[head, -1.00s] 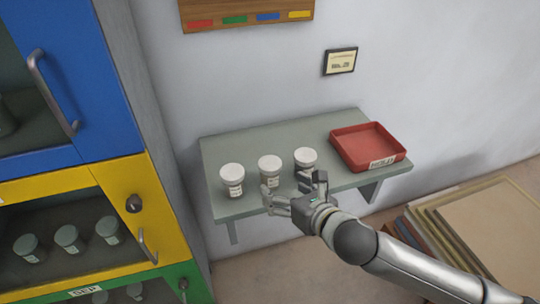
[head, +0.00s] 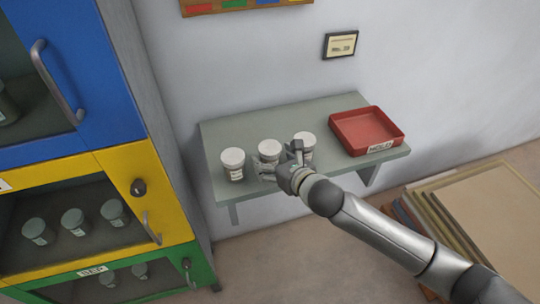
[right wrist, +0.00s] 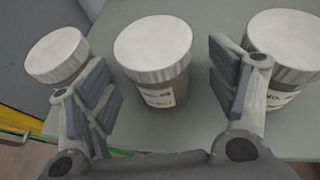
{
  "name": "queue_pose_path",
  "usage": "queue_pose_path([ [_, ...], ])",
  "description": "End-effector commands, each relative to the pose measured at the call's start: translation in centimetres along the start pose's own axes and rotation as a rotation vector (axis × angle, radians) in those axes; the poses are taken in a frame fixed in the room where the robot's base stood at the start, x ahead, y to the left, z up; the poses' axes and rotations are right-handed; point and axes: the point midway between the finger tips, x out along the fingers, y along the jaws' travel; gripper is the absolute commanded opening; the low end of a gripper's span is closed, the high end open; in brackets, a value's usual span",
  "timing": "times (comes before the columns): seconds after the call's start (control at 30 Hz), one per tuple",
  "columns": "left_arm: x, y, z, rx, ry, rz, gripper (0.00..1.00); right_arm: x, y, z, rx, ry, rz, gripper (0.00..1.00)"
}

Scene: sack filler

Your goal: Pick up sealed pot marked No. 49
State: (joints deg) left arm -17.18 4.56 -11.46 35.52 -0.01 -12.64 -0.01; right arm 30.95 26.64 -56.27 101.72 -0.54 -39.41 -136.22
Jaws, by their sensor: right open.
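Three pots with whitish ribbed lids stand in a row on the grey-green wall shelf (head: 235,200): a left pot (head: 233,163), a middle pot (head: 269,148) and a right pot (head: 308,139). My right gripper (head: 282,156) is open and empty at the shelf's front, by the middle pot. In the right wrist view the middle pot (right wrist: 153,50) stands upright ahead, between the lines of the two spread fingers. The left pot (right wrist: 57,55) and right pot (right wrist: 287,45) lie outside the fingers. The labels are too blurred to read surely. My left gripper is not in view.
A red tray (head: 340,140) with a label sits on the shelf's right end. A blue, yellow and green cabinet (head: 170,200) with more pots stands at left. A small framed sign (head: 340,44) hangs above.

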Motion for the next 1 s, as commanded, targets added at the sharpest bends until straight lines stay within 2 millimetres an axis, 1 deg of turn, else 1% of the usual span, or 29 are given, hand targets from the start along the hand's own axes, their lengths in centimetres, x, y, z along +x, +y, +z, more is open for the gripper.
queue_pose_path([
  [0.03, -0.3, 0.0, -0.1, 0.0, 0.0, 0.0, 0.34, 0.6, 0.1, 0.1, 0.004, 0.001, 0.0, 0.79],
  [0.1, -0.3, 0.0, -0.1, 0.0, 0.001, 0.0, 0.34, 1.4, 0.0, 0.1, 0.002, 0.0, 0.0, 0.79],
  [0.23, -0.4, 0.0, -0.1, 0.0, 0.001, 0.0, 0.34, 2.3, 0.0, 0.0, 0.001, 0.001, 0.0, 0.79],
  [0.53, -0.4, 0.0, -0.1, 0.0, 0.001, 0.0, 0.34, 2.6, 0.0, 0.0, 0.0, 0.0, 0.001, 0.79],
  [0.57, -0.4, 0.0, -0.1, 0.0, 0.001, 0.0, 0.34, 2.6, 0.0, 0.0, 0.0, 0.0, 0.001, 0.78],
  [0.93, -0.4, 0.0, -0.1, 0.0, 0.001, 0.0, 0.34, 2.6, 0.0, 0.0, 0.0, 0.0, 0.001, 0.3],
  [0.97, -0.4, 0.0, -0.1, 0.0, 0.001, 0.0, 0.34, 2.6, 0.0, 0.0, 0.0, -0.001, 0.001, 0.28],
  [1.0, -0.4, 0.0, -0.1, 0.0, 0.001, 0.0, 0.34, 2.6, 0.0, 0.0, 0.0, -0.001, 0.001, 0.28],
])
